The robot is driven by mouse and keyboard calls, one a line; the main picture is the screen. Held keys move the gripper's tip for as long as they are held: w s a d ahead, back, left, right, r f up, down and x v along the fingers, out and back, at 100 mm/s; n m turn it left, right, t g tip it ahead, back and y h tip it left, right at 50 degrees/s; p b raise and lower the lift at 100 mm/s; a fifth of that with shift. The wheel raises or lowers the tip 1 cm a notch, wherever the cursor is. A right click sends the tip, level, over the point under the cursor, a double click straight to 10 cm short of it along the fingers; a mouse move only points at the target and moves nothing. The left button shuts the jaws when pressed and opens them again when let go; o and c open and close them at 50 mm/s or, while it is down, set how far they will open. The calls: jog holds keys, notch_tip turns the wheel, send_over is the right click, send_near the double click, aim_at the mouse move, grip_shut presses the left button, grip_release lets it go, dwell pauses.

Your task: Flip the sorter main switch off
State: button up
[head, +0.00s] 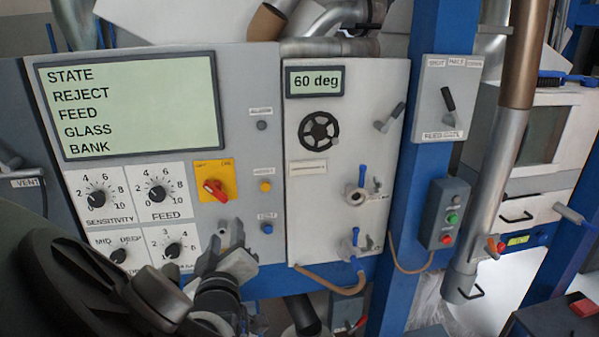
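The sorter main switch (215,189) is a red rotary handle on a yellow plate, right of the dials on the grey control panel. Its handle lies slanted, from upper left to lower right. Small labels stand at the plate's top corners, too small to read surely. My gripper (230,252) is in front of the panel, below the switch and apart from it. Its fingers look spread, with nothing clearly held. My arm covers the panel's lower left part.
Above the switch is a display (132,105) listing state lines. Dials (157,193) sit to its left, and an amber button (265,186) and blue button (267,228) to its right. A white panel with a black handwheel (319,131) and blue-handled valves stands further right, beside a blue post (407,220).

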aim_at(214, 193)
jog(key=shift+n+t+y, duration=0.5)
jog(key=shift+n+y, duration=0.1)
jog(key=shift+n, duration=0.1)
jog(key=a+b+x, duration=0.1)
jog(key=b+x, duration=0.1)
jog(key=x, duration=0.3)
jog(key=a+r+b+x, duration=0.1)
jog(key=b+x, duration=0.2)
jog(key=x, duration=0.2)
jog(key=r+b+x, duration=0.1)
jog(key=b+x, duration=0.2)
jog(key=x, duration=0.2)
jog(key=shift+s+a, duration=0.35)
jog(key=shift+a, duration=0.05)
jog(key=shift+w+a+b, duration=0.15)
jog(key=shift+w+b, duration=0.2)
jog(key=shift+w, duration=0.2)
